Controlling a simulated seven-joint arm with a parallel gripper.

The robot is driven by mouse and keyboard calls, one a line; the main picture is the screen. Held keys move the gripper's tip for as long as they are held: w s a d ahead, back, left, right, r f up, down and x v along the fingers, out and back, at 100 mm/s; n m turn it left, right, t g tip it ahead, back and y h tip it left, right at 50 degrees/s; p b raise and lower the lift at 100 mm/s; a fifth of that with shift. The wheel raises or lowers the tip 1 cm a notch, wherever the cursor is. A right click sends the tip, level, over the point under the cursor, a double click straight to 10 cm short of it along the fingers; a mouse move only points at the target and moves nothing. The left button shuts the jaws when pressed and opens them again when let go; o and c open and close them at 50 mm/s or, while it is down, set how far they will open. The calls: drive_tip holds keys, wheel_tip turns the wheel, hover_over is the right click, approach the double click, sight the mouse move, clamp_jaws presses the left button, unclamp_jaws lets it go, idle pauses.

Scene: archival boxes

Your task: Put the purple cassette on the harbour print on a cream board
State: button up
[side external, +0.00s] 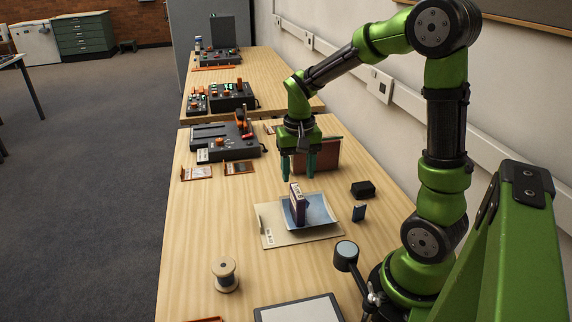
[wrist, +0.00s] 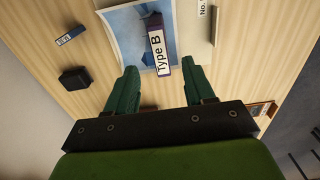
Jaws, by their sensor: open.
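The purple cassette (side external: 297,204) stands upright on the blue harbour print, and its white label reads "Type B" in the wrist view (wrist: 160,48). The harbour print (side external: 320,213) lies on a cream board (side external: 271,238) on the table; the print also shows in the wrist view (wrist: 126,30). My gripper (side external: 297,178) is above the table, behind the cassette in the side view. Its green fingers are apart with nothing between them in the wrist view (wrist: 158,84). The fingertips look close to the cassette there, but I see no contact.
A black block (side external: 363,189) and a small blue box (side external: 359,213) lie right of the board. A wooden spool (side external: 226,275) stands front left. A dark red box (side external: 322,155) stands behind my gripper. A grey machine (side external: 225,142) is at the back left. The left table edge is clear.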

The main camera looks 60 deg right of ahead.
drive_tip(key=shift+r, duration=0.9)
drive_tip(key=s+a+r+n+t+y, duration=0.2)
drive_tip(key=s+a+r+n+t, duration=0.3)
drive_tip(key=a, duration=0.9)
drive_tip(key=s+r+t, duration=0.2)
drive_tip(key=s+r, duration=0.1)
drive_tip(key=r, duration=0.1)
drive_tip(key=shift+s+r, duration=0.15)
